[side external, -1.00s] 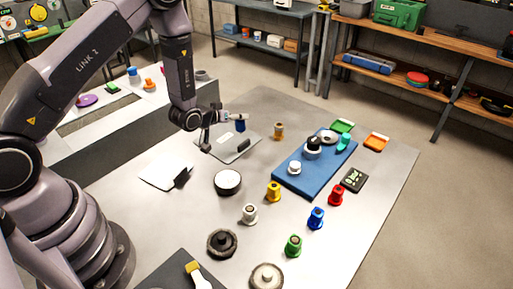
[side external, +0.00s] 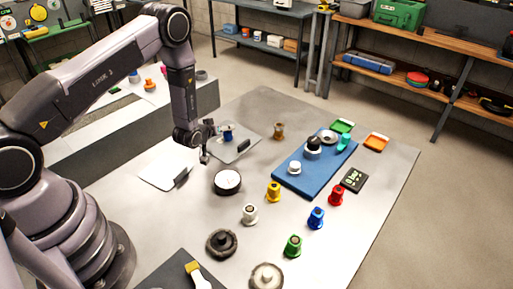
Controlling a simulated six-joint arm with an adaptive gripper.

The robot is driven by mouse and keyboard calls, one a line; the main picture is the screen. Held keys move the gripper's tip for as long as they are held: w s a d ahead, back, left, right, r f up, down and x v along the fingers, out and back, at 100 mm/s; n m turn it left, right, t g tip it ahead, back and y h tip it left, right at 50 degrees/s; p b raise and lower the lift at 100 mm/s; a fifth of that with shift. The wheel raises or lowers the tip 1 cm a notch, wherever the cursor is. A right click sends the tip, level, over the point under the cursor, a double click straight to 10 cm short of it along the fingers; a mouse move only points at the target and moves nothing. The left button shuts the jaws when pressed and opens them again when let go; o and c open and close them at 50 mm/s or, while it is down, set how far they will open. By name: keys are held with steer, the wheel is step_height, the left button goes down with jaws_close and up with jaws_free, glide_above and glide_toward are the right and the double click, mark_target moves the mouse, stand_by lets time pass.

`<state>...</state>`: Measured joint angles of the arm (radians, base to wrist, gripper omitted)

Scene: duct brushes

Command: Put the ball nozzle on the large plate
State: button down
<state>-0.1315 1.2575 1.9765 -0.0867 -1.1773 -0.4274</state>
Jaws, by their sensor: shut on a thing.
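My gripper (side external: 217,134) is low over the left-middle of the table, shut on a small blue piece with a dark top (side external: 228,134). The fingers are small and partly blurred. I cannot tell for sure whether this piece is the ball nozzle. It appears over the grey flat plate (side external: 243,149); whether it touches the plate is unclear. A second, paler flat plate (side external: 158,171) lies to the left. Each plate has a small dark block at its edge. I cannot tell which is the large plate.
A round white-topped disc (side external: 227,180) lies in front of my gripper. A brown piece (side external: 278,131) stands behind the plate. A blue mat (side external: 309,178) holds several parts. Yellow (side external: 273,192), white (side external: 249,214), blue (side external: 316,218), red (side external: 336,195) and green (side external: 293,246) pieces stand nearer.

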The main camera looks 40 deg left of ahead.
steer(key=c, duration=0.8)
jaws_free()
steer(key=v, duration=1.2)
steer(key=s+d+r+m+g+h, duration=0.1)
steer(key=d+r+m+g+h, duration=0.2)
steer(key=r, duration=1.7)
steer(key=s+d+r+m+g, duration=0.1)
steer(key=s+r, duration=0.3)
steer(key=s, duration=0.4)
steer(key=s+d+r+m+g, duration=0.1)
steer(key=s+r, duration=0.3)
steer(key=s, duration=0.5)
steer(key=s+d+r+m+g, duration=0.1)
steer(key=s+r, duration=0.3)
steer(key=s, duration=0.4)
steer(key=shift+s+r+m, duration=0.25)
steer(key=shift+r+m, duration=0.1)
steer(key=shift+m, duration=0.35)
